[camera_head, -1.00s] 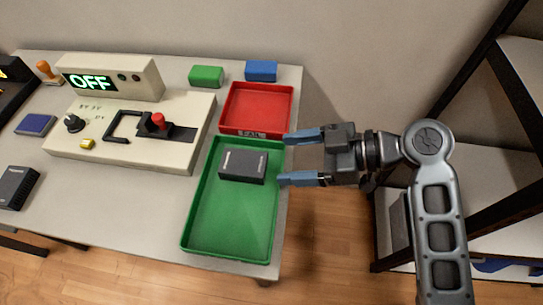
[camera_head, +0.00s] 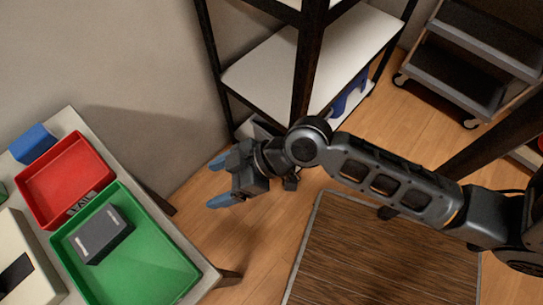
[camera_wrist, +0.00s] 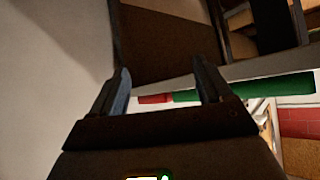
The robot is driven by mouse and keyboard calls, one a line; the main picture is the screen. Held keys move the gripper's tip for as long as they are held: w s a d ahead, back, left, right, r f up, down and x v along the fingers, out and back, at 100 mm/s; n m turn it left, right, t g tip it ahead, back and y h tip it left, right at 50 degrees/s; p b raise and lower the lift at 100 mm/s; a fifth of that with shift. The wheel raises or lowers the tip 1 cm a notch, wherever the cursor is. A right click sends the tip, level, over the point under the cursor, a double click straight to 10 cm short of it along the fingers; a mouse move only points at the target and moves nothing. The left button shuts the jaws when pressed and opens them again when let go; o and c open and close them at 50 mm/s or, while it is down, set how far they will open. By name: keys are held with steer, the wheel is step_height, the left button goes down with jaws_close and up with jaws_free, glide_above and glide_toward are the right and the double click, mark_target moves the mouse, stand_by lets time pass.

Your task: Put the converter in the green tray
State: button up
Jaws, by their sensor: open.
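A dark grey box with light marks on top, which looks like the converter (camera_head: 103,234), lies inside the green tray (camera_head: 171,243), near its upper left end in the head view. The green tray sits at the table's edge, cut off by the bottom of the picture. My gripper (camera_head: 220,181) is open and empty, in the air beyond the table's edge, to the right of the tray and apart from it. In the wrist view, the green tray's side (camera_wrist: 245,90) shows behind my parted fingers, and the box is not visible there.
A red tray (camera_head: 68,180) and a blue block (camera_head: 32,143) stand beyond the green tray. A beige panel (camera_head: 28,270) lies left. A shelf rack (camera_head: 262,78) stands behind my arm, a dark cart (camera_head: 465,60) at upper right. A brown mat (camera_head: 365,255) lies on the floor.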

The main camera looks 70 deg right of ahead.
steer(key=s+d+r+m+t+h, duration=0.1)
steer(key=s+d+r+m+h, duration=0.1)
steer(key=s, duration=0.4)
steer(key=s+d+r+m+t+h, duration=0.2)
steer(key=s, duration=0.4)
steer(key=s+a+r+t+h, duration=0.1)
steer(key=s+r+t, duration=0.1)
steer(key=s+r, duration=0.4)
step_height(320, 180, up, 4)
steer(key=shift+s+r+m+t, duration=0.15)
steer(key=shift+s+m+t, duration=0.05)
steer(key=shift+m+t, duration=0.2)
steer(key=shift+a, duration=0.15)
